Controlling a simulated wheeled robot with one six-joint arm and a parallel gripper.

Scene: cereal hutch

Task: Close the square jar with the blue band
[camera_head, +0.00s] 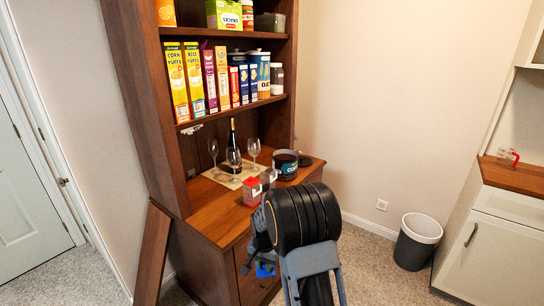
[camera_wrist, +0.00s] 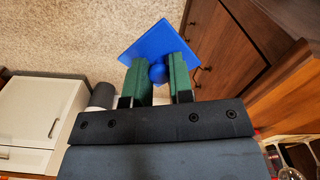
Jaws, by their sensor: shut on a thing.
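My gripper (camera_wrist: 158,73) is shut on the round knob of a blue square lid (camera_wrist: 150,38). The lid also shows in the head view (camera_head: 265,270), low in front of the hutch's base cabinet, below the counter and clear of it. My own arm hides most of my gripper in the head view. A small red and white container (camera_head: 251,191) stands near the counter's front edge. I cannot make out for sure a square jar with a blue band.
Wine glasses (camera_head: 233,158) and a dark bottle (camera_head: 233,136) stand on a mat on the counter (camera_head: 200,194). Cereal boxes (camera_head: 193,80) and an oats canister (camera_head: 260,72) fill the shelf above. A grey bin (camera_head: 416,243) stands on the carpet at right. A white cabinet (camera_head: 500,245) is far right.

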